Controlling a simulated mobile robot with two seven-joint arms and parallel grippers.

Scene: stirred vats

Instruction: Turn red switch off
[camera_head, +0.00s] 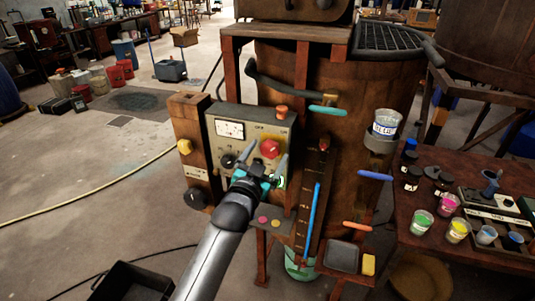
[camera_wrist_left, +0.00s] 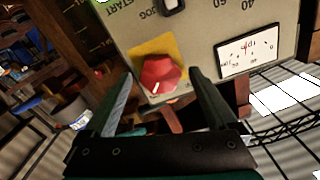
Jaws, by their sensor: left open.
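The red switch (camera_head: 270,148) is a knob on the grey control panel (camera_head: 225,112), below the printed word OFF. In the left wrist view, the red switch (camera_wrist_left: 160,76) sits on a yellow square plate, with a short white mark near its edge. My left gripper (camera_head: 265,158) is open and empty in front of the panel, just below the knob in the head view. In the left wrist view its two fingers stand either side of the knob, pointing at the panel. I cannot tell whether they touch it. My right gripper is not in view.
A dial meter (camera_head: 230,129) and a black knob (camera_head: 228,161) are on the same panel. An orange-red button (camera_head: 282,112) is on its top. A brown vat (camera_head: 345,95) stands behind. A table with paint cups (camera_head: 423,222) is at right. Floor at left is largely clear.

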